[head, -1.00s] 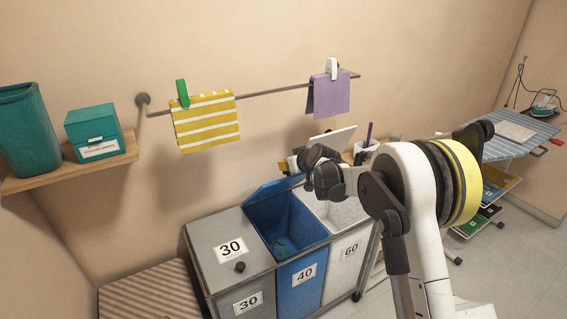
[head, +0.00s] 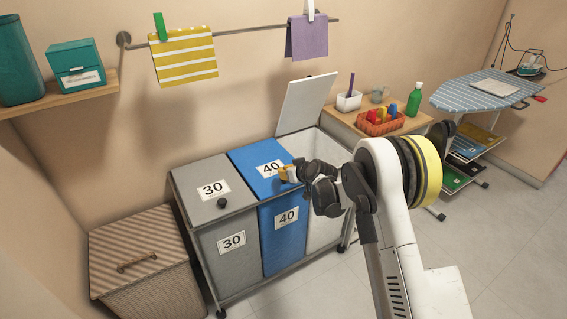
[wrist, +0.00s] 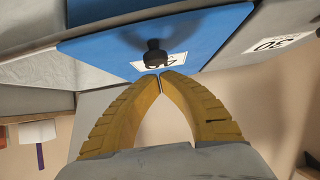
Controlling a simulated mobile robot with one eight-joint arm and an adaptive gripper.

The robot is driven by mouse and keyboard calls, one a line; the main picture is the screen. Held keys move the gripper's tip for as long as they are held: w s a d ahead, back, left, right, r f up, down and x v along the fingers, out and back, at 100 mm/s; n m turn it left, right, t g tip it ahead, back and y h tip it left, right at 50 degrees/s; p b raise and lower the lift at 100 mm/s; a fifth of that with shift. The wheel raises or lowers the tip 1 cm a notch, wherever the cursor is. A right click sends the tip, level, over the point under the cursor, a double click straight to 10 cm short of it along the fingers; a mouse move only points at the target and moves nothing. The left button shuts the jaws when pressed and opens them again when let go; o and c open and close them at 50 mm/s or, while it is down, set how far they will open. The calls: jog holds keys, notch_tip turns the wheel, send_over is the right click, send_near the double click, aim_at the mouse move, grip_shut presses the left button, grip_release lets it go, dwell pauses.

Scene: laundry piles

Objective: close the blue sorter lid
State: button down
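The blue sorter lid (head: 247,160) lies down over the middle compartment, about level with the grey lid beside it; I cannot tell if a small gap is left at its front edge. Its "40" label shows in the head view. My gripper (head: 284,174) is at the lid's front right part. In the wrist view the yellow fingertips of my gripper (wrist: 160,76) meet and hold nothing. They overlap the label, close to the black knob (wrist: 154,54) on the blue lid (wrist: 210,35). The blue front panel (head: 283,240) is below.
The grey lid (head: 207,187) is shut on the left. The white lid (head: 305,104) stands open over the right compartment. A wicker hamper (head: 140,275) is at left. A wooden table (head: 345,122) holds an orange basket (head: 380,125) and green bottle (head: 414,101). Floor at right is clear.

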jog(key=shift+s+d+f, duration=0.1)
jog(key=shift+f, duration=0.75)
jog(key=shift+s+f, duration=0.15)
jog(key=shift+f, duration=0.15)
